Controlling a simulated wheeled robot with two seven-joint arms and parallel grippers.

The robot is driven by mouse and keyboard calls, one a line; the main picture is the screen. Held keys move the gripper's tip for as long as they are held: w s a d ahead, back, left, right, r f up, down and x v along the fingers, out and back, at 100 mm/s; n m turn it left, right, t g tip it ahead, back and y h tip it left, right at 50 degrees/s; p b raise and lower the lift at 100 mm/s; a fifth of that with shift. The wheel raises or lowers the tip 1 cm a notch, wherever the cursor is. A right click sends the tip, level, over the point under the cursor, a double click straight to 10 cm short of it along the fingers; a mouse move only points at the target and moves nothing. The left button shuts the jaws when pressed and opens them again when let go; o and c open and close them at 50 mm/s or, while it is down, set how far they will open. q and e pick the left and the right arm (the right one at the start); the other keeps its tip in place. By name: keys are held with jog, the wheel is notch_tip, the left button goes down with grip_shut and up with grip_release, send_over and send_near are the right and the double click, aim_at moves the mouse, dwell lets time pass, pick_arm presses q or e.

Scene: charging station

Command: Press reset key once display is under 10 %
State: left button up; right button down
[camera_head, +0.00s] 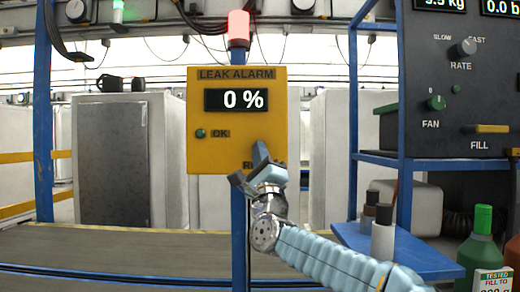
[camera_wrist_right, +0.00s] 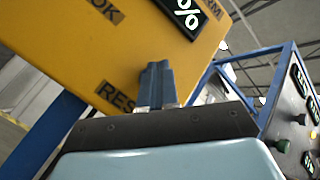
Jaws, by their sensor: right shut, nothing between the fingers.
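The yellow leak alarm box (camera_head: 220,153) stands on a blue post in the middle of the head view. Its display (camera_head: 236,100) reads 0 %. A green lamp (camera_head: 200,133) sits beside the OK label, and a red beacon (camera_head: 238,28) glows on top. My right gripper (camera_head: 258,155) is shut and empty, with its fingertips at the box's lower right, over the partly covered reset label. In the right wrist view the shut fingers (camera_wrist_right: 157,82) point at the box face beside the label "RES" (camera_wrist_right: 115,97). The reset key is hidden behind the fingers; I cannot tell whether they touch it. My left gripper is not in view.
A dark control panel (camera_head: 450,110) with RATE, FAN and FILL controls stands at the right on a blue frame. Bottles (camera_head: 481,240) stand below it. A grey cabinet (camera_head: 115,165) is behind at the left. A conveyor (camera_head: 110,250) runs across the front.

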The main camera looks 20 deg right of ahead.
jog(key=shift+w+d, duration=0.15)
jog(key=shift+w, duration=0.2)
dwell(0.4)
jog(key=shift+s+a+b, duration=0.25)
jog(key=shift+s+b, duration=0.5)
jog(key=shift+b, duration=0.1)
jog(key=s+b, duration=0.1)
jog(key=s, duration=0.1)
jog(key=s+a+b, duration=0.1)
jog(key=s+b, duration=0.1)
jog(key=shift+s+a, duration=0.2)
jog(key=shift+s, duration=0.2)
